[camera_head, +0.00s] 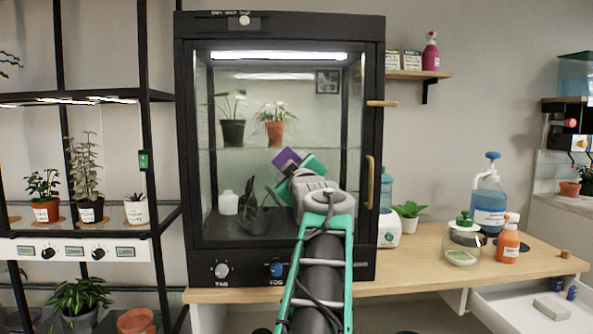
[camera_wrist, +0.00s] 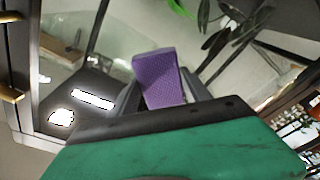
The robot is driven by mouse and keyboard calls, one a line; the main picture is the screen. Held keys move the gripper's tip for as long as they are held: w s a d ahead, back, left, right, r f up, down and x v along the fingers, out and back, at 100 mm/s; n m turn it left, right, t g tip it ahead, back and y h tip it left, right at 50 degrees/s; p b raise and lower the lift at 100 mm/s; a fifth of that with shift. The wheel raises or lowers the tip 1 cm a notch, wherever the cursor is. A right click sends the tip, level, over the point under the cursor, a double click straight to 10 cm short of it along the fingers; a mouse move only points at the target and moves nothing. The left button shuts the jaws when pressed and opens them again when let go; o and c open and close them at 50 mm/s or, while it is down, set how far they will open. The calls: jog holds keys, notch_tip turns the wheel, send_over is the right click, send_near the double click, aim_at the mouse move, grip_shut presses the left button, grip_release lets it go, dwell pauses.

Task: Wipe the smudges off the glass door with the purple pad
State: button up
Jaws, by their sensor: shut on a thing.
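The purple pad (camera_head: 287,160) is held in front of the glass door (camera_head: 330,180) of the black cabinet, near the middle of the pane. My gripper (camera_head: 297,170) is shut on the pad. In the wrist view the purple pad (camera_wrist: 158,78) stands up between the fingers of my gripper (camera_wrist: 170,100), with the glass behind it. I cannot tell whether the pad touches the glass. No smudges stand out clearly on the pane, and my arm hides its lower right part.
Potted plants stand inside the cabinet. On the wooden table (camera_head: 420,262) are a blue pump bottle (camera_head: 489,205), a glass jar (camera_head: 462,243) and an orange bottle (camera_head: 508,240).

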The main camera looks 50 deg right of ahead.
jog(key=shift+s+f, duration=0.1)
jog(key=shift+r+b+v, duration=0.1)
jog(key=shift+b+v, duration=1)
jog(key=shift+v, duration=0.35)
jog(key=shift+r+b+v, duration=0.15)
jog(key=shift+b+v, duration=0.95)
jog(key=shift+v, duration=0.35)
jog(key=shift+a+r, duration=0.1)
jog(key=shift+a, duration=0.15)
jog(key=b+v, duration=0.2)
jog(key=shift+s+a, duration=0.1)
jog(key=shift+a, duration=0.3)
